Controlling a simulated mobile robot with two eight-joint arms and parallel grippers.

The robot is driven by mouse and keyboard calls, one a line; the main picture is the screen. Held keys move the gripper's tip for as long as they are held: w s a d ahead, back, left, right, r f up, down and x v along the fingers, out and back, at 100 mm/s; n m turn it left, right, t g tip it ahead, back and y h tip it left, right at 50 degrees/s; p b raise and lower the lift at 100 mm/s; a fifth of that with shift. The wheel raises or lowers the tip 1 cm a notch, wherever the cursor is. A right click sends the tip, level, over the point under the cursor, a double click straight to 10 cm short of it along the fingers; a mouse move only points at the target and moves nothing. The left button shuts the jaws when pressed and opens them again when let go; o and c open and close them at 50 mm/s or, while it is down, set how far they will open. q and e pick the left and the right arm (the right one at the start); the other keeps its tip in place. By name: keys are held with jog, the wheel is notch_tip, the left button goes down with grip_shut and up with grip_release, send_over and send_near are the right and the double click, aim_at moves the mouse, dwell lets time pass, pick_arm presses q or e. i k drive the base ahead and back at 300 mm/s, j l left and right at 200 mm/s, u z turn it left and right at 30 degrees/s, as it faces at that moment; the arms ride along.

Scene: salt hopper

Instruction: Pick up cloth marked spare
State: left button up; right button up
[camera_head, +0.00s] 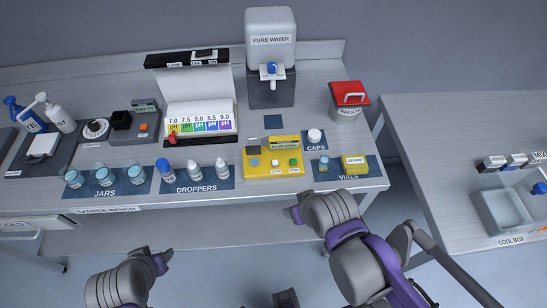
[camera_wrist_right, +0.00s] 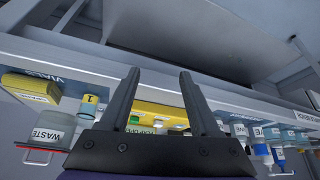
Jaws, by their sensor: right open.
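A folded yellow cloth (camera_head: 354,164) with a small label that seems to read SPARE lies at the right end of the vials mat. It also shows at the left of the right wrist view (camera_wrist_right: 30,90). My right gripper (camera_head: 293,212) is in front of the bench edge, below and left of the cloth and apart from it. In the right wrist view its two fingers (camera_wrist_right: 158,100) stand apart with nothing between them. My left gripper (camera_head: 163,260) is at the lower left, away from the bench; its jaw opening is too small to tell.
A vial (camera_head: 323,162) stands just left of the cloth. The red-lidded waste bin (camera_head: 348,100) is behind it, and the caps mat (camera_head: 315,146) is behind left. A yellow instrument (camera_head: 272,160) stands farther left. The floor between bench and right table (camera_head: 440,150) is free.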

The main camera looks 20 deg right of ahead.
aim_at(351, 163)
jog(key=k+l+z, duration=0.1)
jog(key=z, duration=1.45)
